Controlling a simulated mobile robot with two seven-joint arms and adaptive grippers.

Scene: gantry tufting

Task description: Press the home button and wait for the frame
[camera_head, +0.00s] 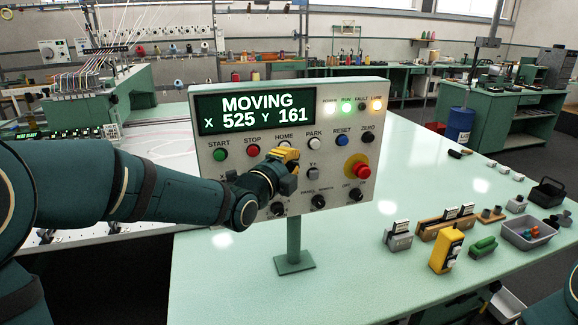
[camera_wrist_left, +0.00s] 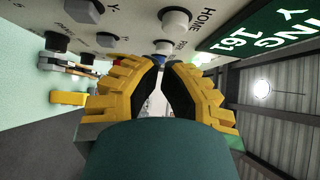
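The control panel (camera_head: 232,150) stands on a post, and its display (camera_head: 255,107) reads MOVING, X 525 Y 161. The white home button (camera_wrist_left: 175,20) shows beside its HOME label in the left wrist view; in the head view my gripper largely covers it. My left gripper (camera_head: 284,154), with yellow fingers, is at the panel just below the HOME label. In the wrist view its fingertips (camera_wrist_left: 160,62) come together, holding nothing, near the park button (camera_wrist_left: 163,47), and the home button looks clear of them. The tufting gantry (camera_head: 85,105) with its threads stands at the left. My right gripper is out of view.
A red stop knob (camera_head: 362,171) sticks out at the panel's right. The green table (camera_head: 330,285) is clear in front; a yellow box (camera_head: 446,250) and grey tray (camera_head: 528,233) stand at right.

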